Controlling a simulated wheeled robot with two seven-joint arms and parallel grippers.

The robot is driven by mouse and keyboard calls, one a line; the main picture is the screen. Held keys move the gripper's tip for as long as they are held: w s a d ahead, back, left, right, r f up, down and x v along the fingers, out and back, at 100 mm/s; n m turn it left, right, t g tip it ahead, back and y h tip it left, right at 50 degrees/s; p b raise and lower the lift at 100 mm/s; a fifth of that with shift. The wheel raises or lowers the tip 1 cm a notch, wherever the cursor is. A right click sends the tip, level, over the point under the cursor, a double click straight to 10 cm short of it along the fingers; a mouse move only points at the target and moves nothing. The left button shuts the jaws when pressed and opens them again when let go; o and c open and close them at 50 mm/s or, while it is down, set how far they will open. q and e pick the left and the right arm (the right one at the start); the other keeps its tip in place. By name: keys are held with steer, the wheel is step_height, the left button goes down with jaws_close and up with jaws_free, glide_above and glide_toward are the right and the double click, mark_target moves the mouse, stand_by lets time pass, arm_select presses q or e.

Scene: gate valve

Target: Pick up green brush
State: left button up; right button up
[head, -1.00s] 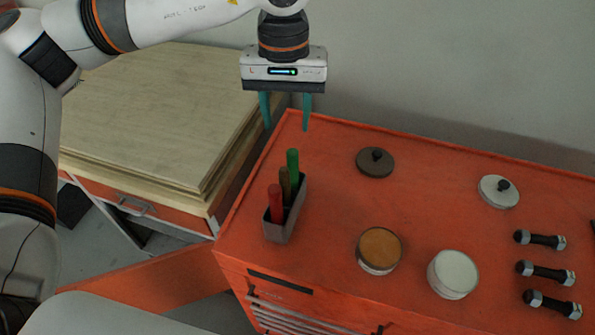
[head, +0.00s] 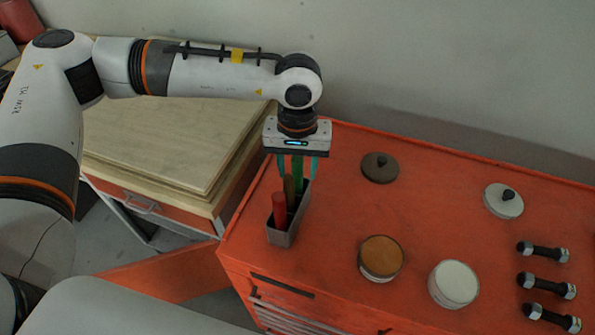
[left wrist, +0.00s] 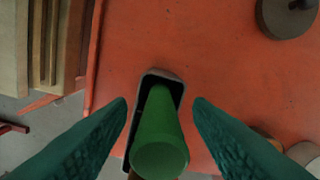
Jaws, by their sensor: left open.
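The green brush (head: 298,166) stands upright in a grey holder (head: 285,236) on the orange cabinet, at the end nearest the wall. A brown handle (head: 289,188) and a red handle (head: 279,208) stand in the same holder. My left gripper (head: 297,176) is open above the holder, its teal fingers at either side of the green handle. In the left wrist view the green brush (left wrist: 160,135) shows end-on between the two fingers, with a gap on both sides, and hides most of the holder (left wrist: 161,75). My right gripper is not in view.
On the orange cabinet top (head: 330,200) are a dark lid (head: 380,168), a pale lid (head: 503,201), a tin with brown contents (head: 381,258), a white tin (head: 454,284) and several bolts (head: 545,285). Stacked boards (head: 170,140) lie left of the cabinet.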

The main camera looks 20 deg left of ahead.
arm_select(q)
steer(key=shift+f, duration=1.05)
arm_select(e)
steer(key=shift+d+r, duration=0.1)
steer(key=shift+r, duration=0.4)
